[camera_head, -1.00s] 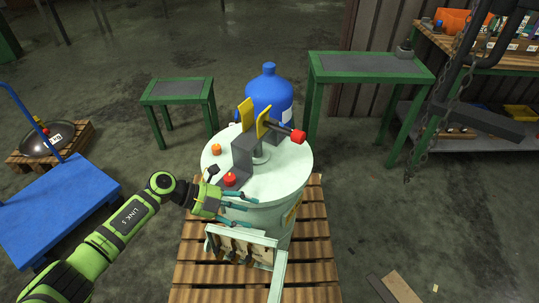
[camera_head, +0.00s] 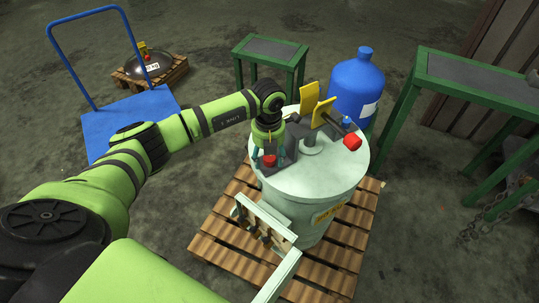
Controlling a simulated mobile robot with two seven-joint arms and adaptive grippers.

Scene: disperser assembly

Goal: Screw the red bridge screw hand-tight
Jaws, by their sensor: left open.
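The red bridge screw (camera_head: 269,161) shows as a red knob on the grey bridge bracket (camera_head: 291,149), on the lid of the pale green drum (camera_head: 335,182). My left gripper (camera_head: 268,158) points down over the red screw, with its fingers on either side of it. It is open. Whether the fingers touch the screw I cannot tell. A second red knob (camera_head: 352,142) sits at the end of a dark bar by the yellow plates (camera_head: 316,105).
The drum stands on a wooden pallet (camera_head: 222,218), with a pale frame (camera_head: 265,222) at its front. A blue bottle (camera_head: 357,85) and green tables (camera_head: 270,50) stand behind. A blue cart (camera_head: 110,128) is at the left.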

